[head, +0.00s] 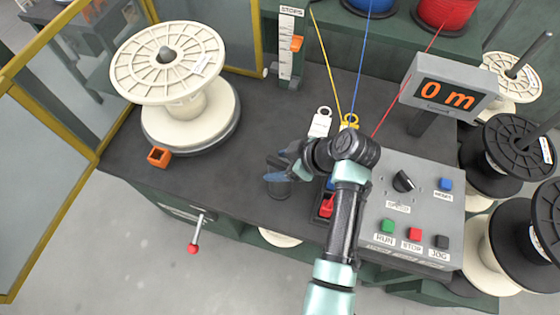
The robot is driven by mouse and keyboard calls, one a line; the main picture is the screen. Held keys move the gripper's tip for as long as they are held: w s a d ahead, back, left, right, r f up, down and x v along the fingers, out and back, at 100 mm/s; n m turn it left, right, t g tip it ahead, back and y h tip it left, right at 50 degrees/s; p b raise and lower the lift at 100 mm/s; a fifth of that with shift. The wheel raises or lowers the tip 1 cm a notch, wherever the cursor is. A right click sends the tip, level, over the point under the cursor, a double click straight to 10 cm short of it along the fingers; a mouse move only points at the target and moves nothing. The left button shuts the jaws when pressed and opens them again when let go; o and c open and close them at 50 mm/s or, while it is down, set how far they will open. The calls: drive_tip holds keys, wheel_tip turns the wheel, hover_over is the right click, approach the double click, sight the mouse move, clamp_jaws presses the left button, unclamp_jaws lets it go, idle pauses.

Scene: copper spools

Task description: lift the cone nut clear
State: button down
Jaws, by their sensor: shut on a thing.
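My gripper (272,171) is at the middle of the bench, just left of the control box, pointing left with bluish fingers. It is shut on a dark grey round piece, which I take to be the cone nut (279,188). The fingers and wrist hide part of it. It shows low against the dark bench top, and I cannot tell whether it touches the bench. The cream spool (150,70) stands upright at the left on a dark round plate, with a grey rounded shaft end (166,54) at its centre.
An orange block (159,157) lies by the spool. A control box (410,205) with buttons and a display (448,92) are right of my arm. Yellow, blue and red wires run down behind the gripper. A yellow-framed guard (50,100) stands at left. The bench between spool and gripper is clear.

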drive_tip(key=shift+r+p, duration=2.8)
drive_tip(key=shift+r, duration=0.65)
